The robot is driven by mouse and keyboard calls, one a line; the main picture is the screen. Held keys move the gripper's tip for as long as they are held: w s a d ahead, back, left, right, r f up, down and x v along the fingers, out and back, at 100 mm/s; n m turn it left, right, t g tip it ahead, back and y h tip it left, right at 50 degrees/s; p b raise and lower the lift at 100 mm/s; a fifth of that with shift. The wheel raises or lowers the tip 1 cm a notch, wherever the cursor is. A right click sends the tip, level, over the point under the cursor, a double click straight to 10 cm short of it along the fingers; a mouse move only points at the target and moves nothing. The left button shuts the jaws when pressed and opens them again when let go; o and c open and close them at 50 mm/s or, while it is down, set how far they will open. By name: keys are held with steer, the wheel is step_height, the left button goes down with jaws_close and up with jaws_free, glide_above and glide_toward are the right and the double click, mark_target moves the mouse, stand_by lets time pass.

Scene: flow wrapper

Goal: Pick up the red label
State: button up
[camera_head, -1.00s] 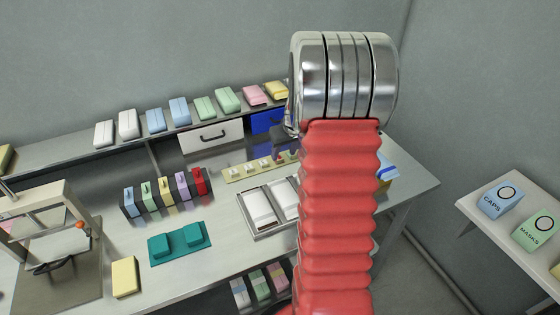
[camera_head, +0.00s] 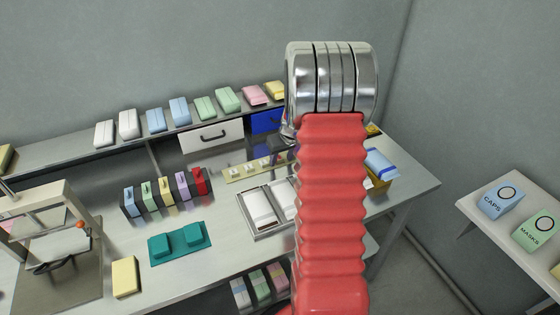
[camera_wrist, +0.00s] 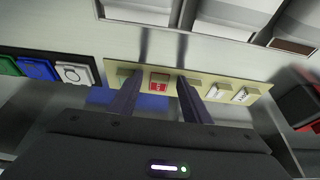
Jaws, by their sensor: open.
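The red label (camera_wrist: 159,82) is a small red block with white marks in the wrist view. It sits on a cream strip (camera_wrist: 252,80) among several pale or white labels. My gripper (camera_wrist: 158,88) is open, its dark fingers on either side of the red label; I cannot tell if they touch it. In the head view, the cream strip (camera_head: 232,176) lies on the steel bench, partly behind my red sleeved arm, which also hides the red label and most of my gripper.
A metal tray of white packs (camera_head: 263,236) lies close to the strip. Green, blue and white blocks (camera_wrist: 38,69) stand at the wrist view's left. Coloured boxes (camera_head: 165,192) and a teal holder (camera_head: 168,258) are further left on the bench. A drawer (camera_head: 212,136) is behind.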

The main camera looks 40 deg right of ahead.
jaws_close()
stand_by(0.6)
